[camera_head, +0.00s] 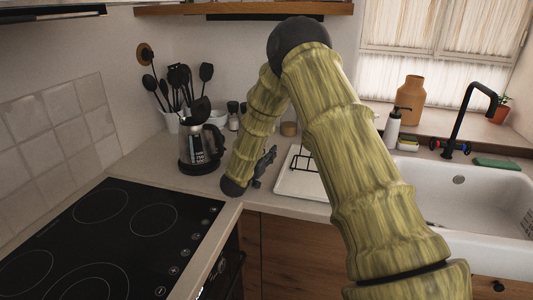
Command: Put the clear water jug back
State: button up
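A jug-like vessel (197,157) with a dark lid, a black handle on its right side and a partly see-through, marked body stands upright on the counter in the back corner. It is the only jug that I can make out. My gripper (266,166) is dark and small in this view, low over the counter to the right of the jug and apart from it. My arm's last link hides part of the gripper. I see nothing held in it, but its finger opening is unclear.
A black cooktop (110,240) fills the front left. A utensil holder (170,120) and small jars (233,115) stand behind the jug. A white tray (298,183) with a dark rack lies right of my gripper. The sink (480,200) is at right. A wooden shelf (240,9) hangs above.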

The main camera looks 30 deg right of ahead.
jog(key=shift+r, duration=0.1)
jog(key=shift+a, duration=0.2)
jog(key=b+v, duration=0.3)
jog(key=v, duration=0.8)
jog(key=shift+s+a, duration=0.2)
jog(key=shift+a, duration=0.05)
jog(key=shift+c, duration=0.2)
dwell(0.6)
